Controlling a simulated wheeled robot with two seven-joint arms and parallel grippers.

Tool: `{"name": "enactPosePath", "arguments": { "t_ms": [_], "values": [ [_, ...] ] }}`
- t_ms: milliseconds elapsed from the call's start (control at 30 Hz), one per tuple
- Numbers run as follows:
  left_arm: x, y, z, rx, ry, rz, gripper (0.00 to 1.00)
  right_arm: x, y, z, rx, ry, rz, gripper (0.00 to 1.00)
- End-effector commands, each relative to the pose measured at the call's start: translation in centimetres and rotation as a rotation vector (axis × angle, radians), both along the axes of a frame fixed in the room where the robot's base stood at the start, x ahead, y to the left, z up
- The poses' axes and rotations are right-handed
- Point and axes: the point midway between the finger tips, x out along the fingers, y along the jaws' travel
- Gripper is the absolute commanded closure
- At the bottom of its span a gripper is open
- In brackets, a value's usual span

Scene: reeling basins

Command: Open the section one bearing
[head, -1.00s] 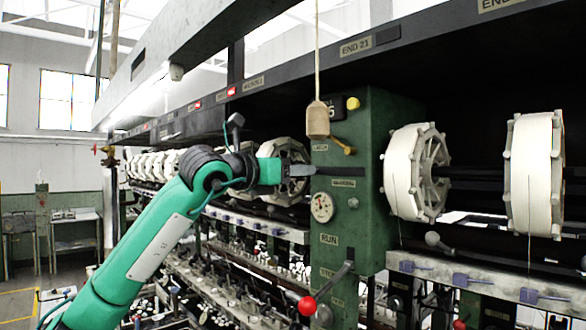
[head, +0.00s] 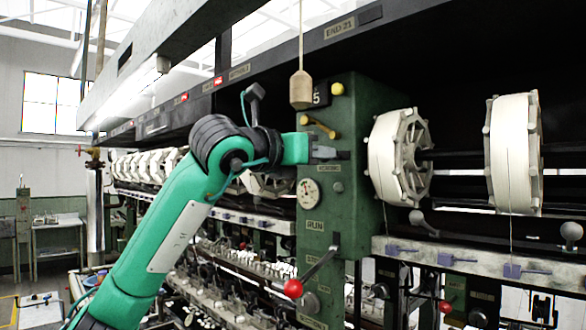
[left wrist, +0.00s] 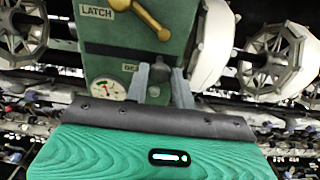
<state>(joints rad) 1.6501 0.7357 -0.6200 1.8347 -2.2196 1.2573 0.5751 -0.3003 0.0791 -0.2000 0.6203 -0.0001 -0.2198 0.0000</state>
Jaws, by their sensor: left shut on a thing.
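My left gripper (head: 325,152) is at the front of the green machine post (head: 345,215), just above a small label (head: 328,168) that looks like "BEARING". In the left wrist view its two grey fingers (left wrist: 151,82) stand on either side of a small dark grey handle (left wrist: 159,72), beside a partly hidden label. The gripper is shut on this handle. The arm hides most of the handle in the head view. A brass latch lever (head: 319,127) sits above the gripper and also shows in the left wrist view (left wrist: 148,18). My right gripper is not in view.
A round gauge (head: 308,193) and a red-knobbed RUN lever (head: 293,289) are below the gripper. A wooden pull (head: 301,90) hangs on a cord in front of the post. White reels (head: 398,157) flank the post.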

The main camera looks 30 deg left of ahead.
Motion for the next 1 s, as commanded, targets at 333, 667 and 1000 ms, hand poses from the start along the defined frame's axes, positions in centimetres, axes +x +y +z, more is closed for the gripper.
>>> {"name": "enactPosePath", "arguments": {
  "t_ms": [333,667,1000],
  "values": [
    [-0.5,-1.3,0.1,-0.001,-0.002,0.002,1.00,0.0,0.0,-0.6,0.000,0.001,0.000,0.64],
    [-0.5,-1.3,0.1,-0.001,-0.002,0.002,0.54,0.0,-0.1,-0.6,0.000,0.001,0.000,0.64],
    [-1.7,-0.8,-0.1,0.000,-0.003,0.004,0.54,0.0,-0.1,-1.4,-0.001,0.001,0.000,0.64]
  ]
}}
